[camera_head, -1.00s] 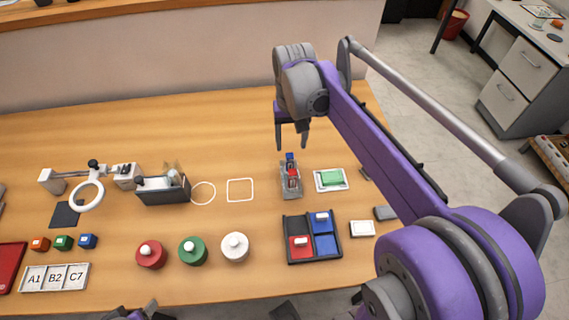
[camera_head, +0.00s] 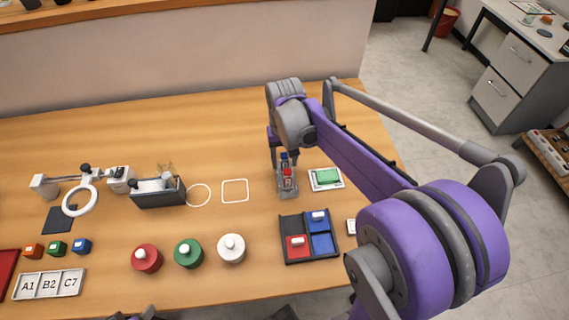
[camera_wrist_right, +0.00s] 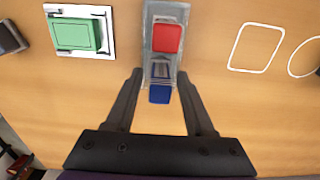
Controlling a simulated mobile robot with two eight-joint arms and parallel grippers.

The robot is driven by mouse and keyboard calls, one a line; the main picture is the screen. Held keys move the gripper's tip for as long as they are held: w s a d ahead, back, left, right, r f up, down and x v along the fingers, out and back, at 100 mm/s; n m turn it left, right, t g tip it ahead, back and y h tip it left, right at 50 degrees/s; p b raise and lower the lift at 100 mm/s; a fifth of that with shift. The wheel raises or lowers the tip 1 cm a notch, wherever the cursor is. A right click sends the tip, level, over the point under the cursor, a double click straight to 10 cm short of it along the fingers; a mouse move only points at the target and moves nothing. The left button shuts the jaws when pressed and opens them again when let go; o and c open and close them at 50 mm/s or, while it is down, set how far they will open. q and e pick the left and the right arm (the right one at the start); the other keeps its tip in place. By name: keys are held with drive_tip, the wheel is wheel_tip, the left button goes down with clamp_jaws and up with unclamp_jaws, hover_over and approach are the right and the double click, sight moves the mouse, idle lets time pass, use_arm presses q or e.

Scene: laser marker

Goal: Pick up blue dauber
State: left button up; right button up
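The blue dauber (camera_head: 284,158) stands at the far end of a small grey holder (camera_head: 287,190), behind a red dauber (camera_head: 288,176). In the right wrist view the blue dauber (camera_wrist_right: 159,94) lies between the two spread fingers of my right gripper (camera_wrist_right: 159,76), with a gap on each side. My right gripper (camera_head: 283,162) is open and comes down over the holder's far end in the head view. The red dauber (camera_wrist_right: 167,38) is just beyond the fingertips in the wrist view.
A green pad on a white tray (camera_head: 325,179) lies right of the holder. A dark tray with red and blue compartments (camera_head: 309,238) is nearer. Red, green and white round containers stand left of that tray. The tabletop behind the holder is clear.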

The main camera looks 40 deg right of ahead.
clamp_jaws()
